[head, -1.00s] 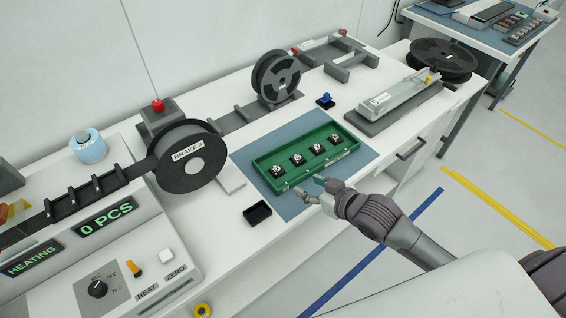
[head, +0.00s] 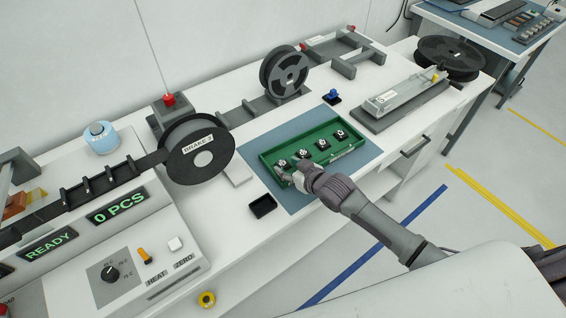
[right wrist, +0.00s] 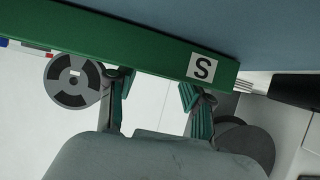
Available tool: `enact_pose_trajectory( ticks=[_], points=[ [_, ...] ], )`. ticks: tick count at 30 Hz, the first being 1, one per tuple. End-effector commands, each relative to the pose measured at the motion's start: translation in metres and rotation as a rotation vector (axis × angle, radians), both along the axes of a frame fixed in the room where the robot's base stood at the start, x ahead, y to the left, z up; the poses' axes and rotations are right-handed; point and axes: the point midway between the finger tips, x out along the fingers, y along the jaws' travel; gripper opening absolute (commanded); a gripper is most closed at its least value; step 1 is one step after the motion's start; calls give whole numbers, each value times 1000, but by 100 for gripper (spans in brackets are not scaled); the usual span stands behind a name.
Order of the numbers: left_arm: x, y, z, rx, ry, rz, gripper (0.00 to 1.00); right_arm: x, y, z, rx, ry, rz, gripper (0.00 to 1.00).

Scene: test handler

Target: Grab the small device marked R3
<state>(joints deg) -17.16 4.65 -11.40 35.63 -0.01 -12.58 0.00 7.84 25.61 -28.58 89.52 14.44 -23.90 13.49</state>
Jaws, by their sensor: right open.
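Several small black devices with round white tops sit in a row in a green tray (head: 264,158): the first (head: 282,163), second (head: 303,154), third (head: 322,144) and last (head: 341,134). Their marks are too small to read, so I cannot tell which is R3. My right gripper (head: 288,177) is at the tray's near left edge, by the first device. In the right wrist view, the gripper (right wrist: 155,92) is open with nothing between its fingers. The green tray wall (right wrist: 140,48) with an "S" label crosses above them; no device shows there. My left gripper is out of view.
The tray lies on a blue mat (head: 366,155). A small black box (head: 263,206) stands left of the mat. A blue-topped part (head: 332,97) is behind the tray. The BRAKE 2 reel (head: 200,152) stands left; a clear-covered fixture (head: 402,95) is at right.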

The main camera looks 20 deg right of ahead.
Motion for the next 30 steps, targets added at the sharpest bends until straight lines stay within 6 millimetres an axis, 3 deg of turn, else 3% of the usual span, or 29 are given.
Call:
enact_pose_trajectory(
  ticks=[3,11,19,30],
  points=[
    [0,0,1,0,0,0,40,10,3,-5,1,-1,-1,51],
    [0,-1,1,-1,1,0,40,11,4,-9,-1,4,0,51],
    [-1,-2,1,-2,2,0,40,10,4,-11,-2,8,0,12],
    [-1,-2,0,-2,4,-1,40,10,3,-9,-4,10,-1,12]
  ],
)
